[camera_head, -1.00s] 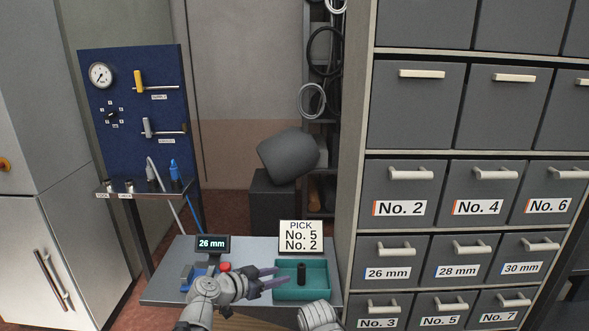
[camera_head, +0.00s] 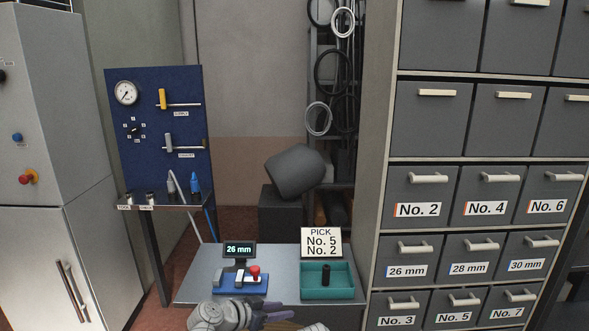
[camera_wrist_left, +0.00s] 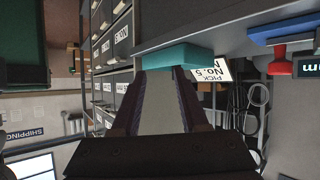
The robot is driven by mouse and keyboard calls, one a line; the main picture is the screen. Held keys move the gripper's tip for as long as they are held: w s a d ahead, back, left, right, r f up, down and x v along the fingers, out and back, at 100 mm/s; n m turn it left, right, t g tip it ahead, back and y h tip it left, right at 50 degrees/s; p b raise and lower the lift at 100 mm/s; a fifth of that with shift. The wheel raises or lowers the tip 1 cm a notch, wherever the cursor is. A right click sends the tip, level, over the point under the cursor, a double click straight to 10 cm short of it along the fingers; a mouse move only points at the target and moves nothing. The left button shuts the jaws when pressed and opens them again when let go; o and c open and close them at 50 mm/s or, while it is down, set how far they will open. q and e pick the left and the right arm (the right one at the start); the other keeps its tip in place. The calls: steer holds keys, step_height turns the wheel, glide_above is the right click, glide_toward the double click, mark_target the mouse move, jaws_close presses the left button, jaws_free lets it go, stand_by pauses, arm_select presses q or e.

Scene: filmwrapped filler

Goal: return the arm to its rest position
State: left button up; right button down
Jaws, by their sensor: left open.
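My left arm comes in at the bottom of the head view. Its left gripper (camera_head: 268,318) is low in front of the bench, below the teal tray, and partly cut off by the frame edge. In the left wrist view the two fingers of the left gripper (camera_wrist_left: 160,82) stand apart with nothing held between them. My right gripper is not in view.
The bench (camera_head: 190,288) carries a gauge with a 26 mm display (camera_head: 238,250), a red-knobbed blue device (camera_head: 240,284), a PICK sign (camera_head: 321,241) and a teal tray (camera_head: 333,293) holding a dark cylinder (camera_head: 326,275). A drawer cabinet (camera_head: 391,145) stands right, a blue panel (camera_head: 160,130) left.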

arm_select(q)
steer(key=s+a+f+n+g+y, duration=0.1)
steer(key=s+f+g+y, duration=0.3)
steer(key=s, duration=0.5)
steer(key=s+a+f+n+g+y, duration=0.1)
steer(key=s+f+n+g+y, duration=0.3)
steer(key=s, duration=0.5)
step_height(320, 180, down, 2)
steer(key=y, duration=0.2)
steer(key=shift+s+f+y+p, duration=0.15)
steer(key=shift+s+y+p, duration=0.15)
steer(key=shift+s+p, duration=0.1)
steer(key=shift+a, duration=0.1)
